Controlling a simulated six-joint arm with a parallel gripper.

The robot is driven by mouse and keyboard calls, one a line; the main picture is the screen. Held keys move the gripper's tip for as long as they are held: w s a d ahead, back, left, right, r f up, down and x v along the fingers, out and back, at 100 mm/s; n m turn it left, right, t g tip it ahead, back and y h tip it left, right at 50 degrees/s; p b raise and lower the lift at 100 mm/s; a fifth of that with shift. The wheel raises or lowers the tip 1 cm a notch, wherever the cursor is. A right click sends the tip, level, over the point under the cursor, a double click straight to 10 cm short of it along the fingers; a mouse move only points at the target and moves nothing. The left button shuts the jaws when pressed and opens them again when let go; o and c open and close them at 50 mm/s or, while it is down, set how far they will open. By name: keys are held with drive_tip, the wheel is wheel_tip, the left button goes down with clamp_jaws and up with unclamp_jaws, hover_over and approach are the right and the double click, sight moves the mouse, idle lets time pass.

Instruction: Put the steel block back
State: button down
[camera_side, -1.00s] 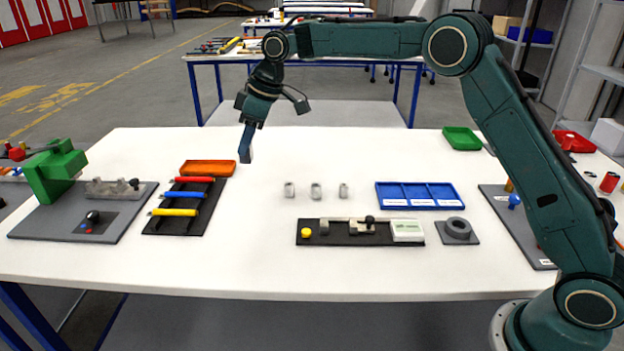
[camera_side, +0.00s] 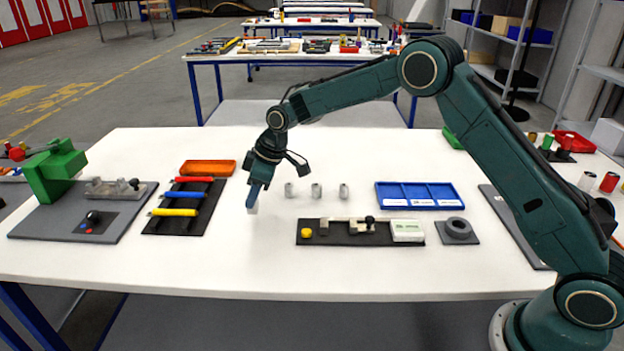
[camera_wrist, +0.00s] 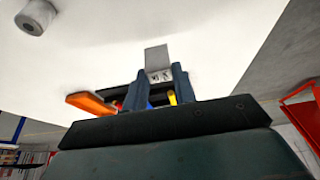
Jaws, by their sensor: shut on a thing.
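My gripper (camera_side: 253,196) is shut on the steel block (camera_side: 252,209), a small pale grey block low over or at the white table; I cannot tell whether it touches. In the wrist view the block (camera_wrist: 157,58) sits between the two dark fingers of my gripper (camera_wrist: 161,82), with dark marks on its near face. The gripper is right of the black rack (camera_side: 180,221) with red, blue and yellow handles, and left of the black gauge board (camera_side: 340,240).
Three small grey nosecones (camera_side: 316,190) stand in a row to the right; one (camera_wrist: 35,17) shows in the wrist view. A blue divided tray (camera_side: 420,203), a grey ring on a plate (camera_side: 458,229), an orange tray (camera_side: 208,167) and a green vise (camera_side: 55,172) stand around. The front table edge is clear.

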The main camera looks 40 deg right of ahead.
sight(257, 203)
drive_tip(key=shift+f, duration=2.1)
drive_tip(key=shift+f, duration=0.15)
drive_tip(key=c, duration=1.1)
unclamp_jaws()
drive_tip(key=shift+v, duration=6.15)
drive_tip(key=shift+s, duration=0.1)
